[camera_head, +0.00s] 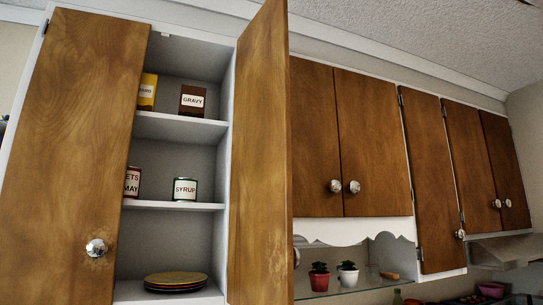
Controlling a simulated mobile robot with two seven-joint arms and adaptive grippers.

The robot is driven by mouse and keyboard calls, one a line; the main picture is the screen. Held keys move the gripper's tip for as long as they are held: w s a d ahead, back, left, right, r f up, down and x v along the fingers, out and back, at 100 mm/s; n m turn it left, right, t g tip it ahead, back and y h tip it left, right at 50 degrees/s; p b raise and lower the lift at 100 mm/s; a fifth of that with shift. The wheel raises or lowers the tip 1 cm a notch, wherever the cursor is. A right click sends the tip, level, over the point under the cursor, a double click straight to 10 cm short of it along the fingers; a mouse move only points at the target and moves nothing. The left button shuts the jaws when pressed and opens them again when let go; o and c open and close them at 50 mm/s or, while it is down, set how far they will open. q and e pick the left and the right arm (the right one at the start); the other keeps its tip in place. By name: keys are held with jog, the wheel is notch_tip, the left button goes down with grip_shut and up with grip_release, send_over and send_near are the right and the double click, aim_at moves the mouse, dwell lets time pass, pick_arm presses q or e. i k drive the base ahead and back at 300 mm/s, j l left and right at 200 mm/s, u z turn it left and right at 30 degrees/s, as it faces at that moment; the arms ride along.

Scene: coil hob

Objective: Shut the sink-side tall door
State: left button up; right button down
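The tall cupboard (222,185) stands at the left of the head view. Its right door (262,160) stands wide open, swung out toward me, with its inner face showing. A knob (296,257) peeks out past that door's free edge, mostly hidden. The left door (75,150) covers the left part of the cupboard and looks shut; its round knob (96,247) is near its lower right. I take the right door as the sink-side one, though no sink shows. Neither of my grippers is in view.
Shelves hold a gravy can (192,101), a yellow can (147,92), a syrup can (185,189), another can (132,181) and plates (176,281). Wall cabinets (375,140) at right are shut. Two potted plants (319,276) (347,274) stand on a glass shelf below.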

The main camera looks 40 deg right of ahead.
aim_at(263, 257)
jog(key=k+l+u, duration=0.1)
jog(key=l, duration=0.8)
jog(key=k+l+u, duration=0.15)
jog(key=l, duration=0.25)
jog(key=k+l+u, duration=0.1)
jog(key=l, duration=0.3)
jog(key=k+l, duration=0.15)
jog(key=l, duration=0.3)
jog(key=k+l, duration=0.1)
jog(key=l, duration=0.35)
jog(key=l+u, duration=0.1)
jog(key=l, duration=0.35)
jog(key=k, duration=0.05)
